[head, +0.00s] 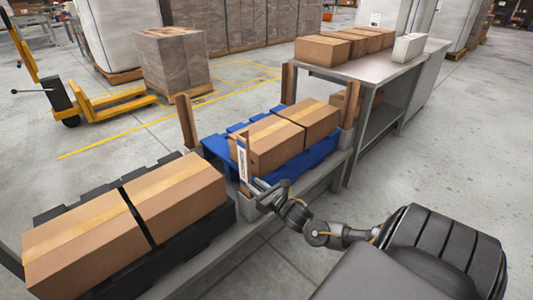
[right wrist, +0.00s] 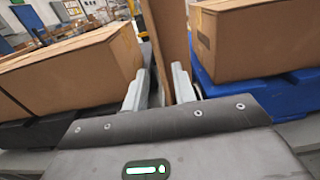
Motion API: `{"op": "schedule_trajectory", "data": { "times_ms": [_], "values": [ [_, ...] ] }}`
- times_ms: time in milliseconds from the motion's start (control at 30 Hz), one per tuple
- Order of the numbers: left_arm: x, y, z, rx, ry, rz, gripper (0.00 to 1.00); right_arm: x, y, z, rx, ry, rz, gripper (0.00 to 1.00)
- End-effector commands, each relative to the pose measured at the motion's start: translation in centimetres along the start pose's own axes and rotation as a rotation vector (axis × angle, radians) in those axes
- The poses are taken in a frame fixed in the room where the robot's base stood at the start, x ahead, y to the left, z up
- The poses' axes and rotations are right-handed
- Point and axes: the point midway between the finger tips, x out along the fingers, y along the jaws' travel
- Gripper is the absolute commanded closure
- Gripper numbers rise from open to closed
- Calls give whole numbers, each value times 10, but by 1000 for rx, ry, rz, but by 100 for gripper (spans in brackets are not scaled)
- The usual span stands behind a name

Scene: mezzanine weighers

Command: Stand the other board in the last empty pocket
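A brown board (head: 249,150) with a pale strip on its face stands upright at the near edge of the weigher line, between the two pallets. Its foot is at a grey pocket (head: 247,207); I cannot tell if it is seated. My right gripper (head: 258,186) is low beside it. In the right wrist view its fingers (right wrist: 158,85) are apart, with the board (right wrist: 172,35) rising between them and a gap showing on the left. Other brown boards stand upright at the back left (head: 187,121), back right (head: 290,83) and front right (head: 350,104). My left gripper is out of view.
A blue pallet (head: 216,147) bears cartons (head: 270,146) close right of the board. A black pallet (head: 52,212) with long cartons (head: 85,240) lies left. A steel table (head: 375,68) with cartons stands behind right. The floor at front right is clear.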

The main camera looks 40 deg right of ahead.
Motion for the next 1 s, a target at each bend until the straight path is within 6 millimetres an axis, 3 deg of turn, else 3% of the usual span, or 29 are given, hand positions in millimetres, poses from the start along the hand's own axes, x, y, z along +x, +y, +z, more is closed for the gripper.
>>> {"op": "schedule_trajectory", "data": {
  "times_ms": [100,300,667,767,833,1000],
  "values": [
    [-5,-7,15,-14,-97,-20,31,-27,1,1,-1,4,3,73],
    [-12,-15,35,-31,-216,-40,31,-58,1,0,0,2,2,73],
    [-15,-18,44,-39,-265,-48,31,-71,4,-2,42,11,-2,73],
    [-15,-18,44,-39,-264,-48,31,-77,20,-14,221,63,-17,73],
    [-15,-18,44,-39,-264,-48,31,-86,42,-26,444,128,-43,73],
    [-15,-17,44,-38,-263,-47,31,-120,112,-53,1166,324,-197,73]
  ]
}}
